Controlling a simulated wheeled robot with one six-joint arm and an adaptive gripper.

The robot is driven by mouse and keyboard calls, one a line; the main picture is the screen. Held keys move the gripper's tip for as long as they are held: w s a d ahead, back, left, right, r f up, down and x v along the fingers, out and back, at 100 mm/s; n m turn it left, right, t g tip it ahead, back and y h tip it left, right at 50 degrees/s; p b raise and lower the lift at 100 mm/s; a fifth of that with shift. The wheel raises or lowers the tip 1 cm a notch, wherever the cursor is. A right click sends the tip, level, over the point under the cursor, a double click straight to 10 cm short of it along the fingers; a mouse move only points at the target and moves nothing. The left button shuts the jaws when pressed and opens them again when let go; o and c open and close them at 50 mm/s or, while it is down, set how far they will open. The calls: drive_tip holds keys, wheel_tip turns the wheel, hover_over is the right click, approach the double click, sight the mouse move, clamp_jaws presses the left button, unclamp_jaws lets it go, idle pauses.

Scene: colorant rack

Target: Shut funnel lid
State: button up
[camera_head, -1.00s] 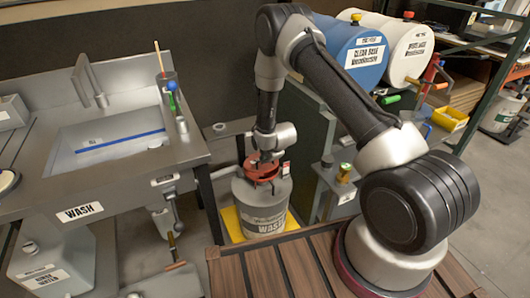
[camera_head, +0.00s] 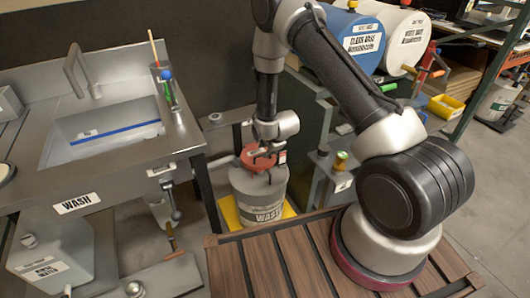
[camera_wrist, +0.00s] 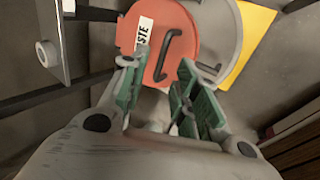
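The funnel lid (camera_wrist: 158,42) is a round red-orange disc with a white label, partly cut off, and a black bar handle (camera_wrist: 170,57). In the head view the red lid (camera_head: 250,155) is at the top of the grey waste bucket (camera_head: 258,205), partly hidden by my gripper. In the wrist view it overlaps the grey bucket top (camera_wrist: 222,35); I cannot tell its exact tilt. My gripper (camera_wrist: 158,66) is open, with green-padded fingers apart below the handle in the picture and nothing between them. I cannot tell whether a finger touches the lid.
The bucket stands on a yellow base (camera_head: 231,218). A steel wash sink (camera_head: 107,140) is on the left and a valve stand (camera_head: 335,170) on the right. A brown slatted deck (camera_head: 290,262) lies in front.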

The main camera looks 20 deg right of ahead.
drive_tip(key=v, duration=0.7)
drive_tip(key=s+d+r+m+g+h, duration=0.1)
drive_tip(key=s+d+m+g, duration=0.2)
drive_tip(key=s+m+g, duration=0.55)
drive_tip(key=s+d+r+m+t, duration=0.2)
drive_tip(key=s+r, duration=0.6)
drive_tip(key=r, duration=0.5)
drive_tip(key=s+d+r+m+t, duration=0.2)
drive_tip(key=s+d+r+m, duration=0.2)
drive_tip(key=s+r, duration=0.5)
drive_tip(key=s+d+r+m+t, duration=0.2)
drive_tip(key=s+r+m, duration=0.3)
drive_tip(key=r, duration=1.2)
drive_tip(key=s+d, duration=0.1)
drive_tip(key=s, duration=0.2)
drive_tip(key=shift+s+r, duration=0.3)
drive_tip(key=shift+r, duration=0.05)
drive_tip(key=shift+m+t, duration=0.25)
